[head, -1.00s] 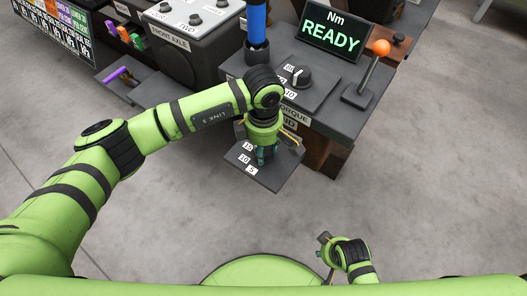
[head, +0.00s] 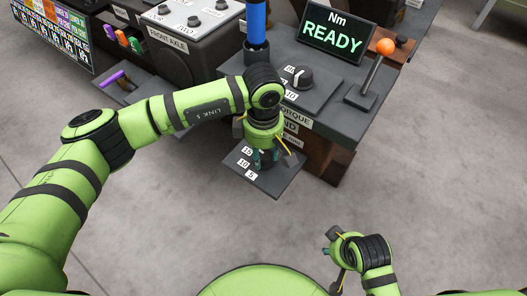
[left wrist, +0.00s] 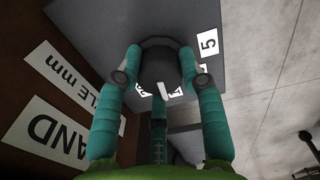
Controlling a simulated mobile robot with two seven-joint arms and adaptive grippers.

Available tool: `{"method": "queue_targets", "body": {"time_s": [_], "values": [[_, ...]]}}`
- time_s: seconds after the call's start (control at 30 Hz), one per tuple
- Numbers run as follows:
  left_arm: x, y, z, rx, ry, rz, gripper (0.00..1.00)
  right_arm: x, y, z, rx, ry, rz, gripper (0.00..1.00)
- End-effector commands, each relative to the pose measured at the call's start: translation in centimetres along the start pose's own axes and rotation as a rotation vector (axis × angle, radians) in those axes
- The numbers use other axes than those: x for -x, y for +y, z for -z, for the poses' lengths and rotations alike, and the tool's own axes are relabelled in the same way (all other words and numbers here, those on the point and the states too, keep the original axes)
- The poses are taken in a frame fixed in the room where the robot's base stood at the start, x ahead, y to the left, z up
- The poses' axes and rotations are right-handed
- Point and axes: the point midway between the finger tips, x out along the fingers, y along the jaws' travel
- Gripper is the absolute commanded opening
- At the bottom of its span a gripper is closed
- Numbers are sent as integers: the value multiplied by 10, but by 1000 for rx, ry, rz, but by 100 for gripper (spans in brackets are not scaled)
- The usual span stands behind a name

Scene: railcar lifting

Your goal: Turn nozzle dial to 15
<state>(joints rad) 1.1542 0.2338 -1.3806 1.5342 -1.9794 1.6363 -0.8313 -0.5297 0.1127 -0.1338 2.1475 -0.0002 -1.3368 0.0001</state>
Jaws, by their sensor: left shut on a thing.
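The nozzle dial (left wrist: 160,68) is a dark round knob with a white pointer mark, seen in the left wrist view. My left gripper (left wrist: 158,62) is shut on it, with a teal finger on either side. The pointer lies toward the lower side of the knob, by partly hidden labels; I cannot tell which number it marks. The dial's panel (head: 277,184) carries labels 15, 10 and 5 (head: 251,175) in the head view; there my left gripper (head: 266,158) hides the knob. My right gripper (head: 332,246) is apart from it, low in the head view; its opening is unclear.
A torque dial (head: 303,77) sits on the console above, beside a READY display (head: 334,37) and an orange-knobbed lever (head: 385,47). A blue column (head: 256,22) stands behind my left wrist. The floor right of the panel is clear.

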Motion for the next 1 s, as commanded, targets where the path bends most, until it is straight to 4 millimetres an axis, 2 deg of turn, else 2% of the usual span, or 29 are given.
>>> {"method": "queue_targets", "body": {"time_s": [0.03, 0.07, 0.1, 0.43, 0.53, 0.67, 1.0], "values": [[-2, -2, 2, 3, 4, 7, 7, 0, 0, 0, 0, 0, 0, 40], [-2, -2, 2, 3, 4, 7, 51, 0, 0, 0, 0, 0, 0, 40], [-2, -2, 2, 3, 4, 7, 63, 0, 0, 0, 0, 0, 0, 40], [0, 0, 1, 2, 2, 2, 63, -1, 0, -1, 1, -2, 1, 40], [7, 0, 1, 2, 2, 0, 63, -1, 0, -1, 1, -2, 1, 40], [28, 1, 1, 1, 3, -3, 63, 0, 0, -1, 1, -2, 1, 40], [97, 0, 1, 2, 4, 0, 63, 0, 0, 0, 1, -1, 0, 40]]}}
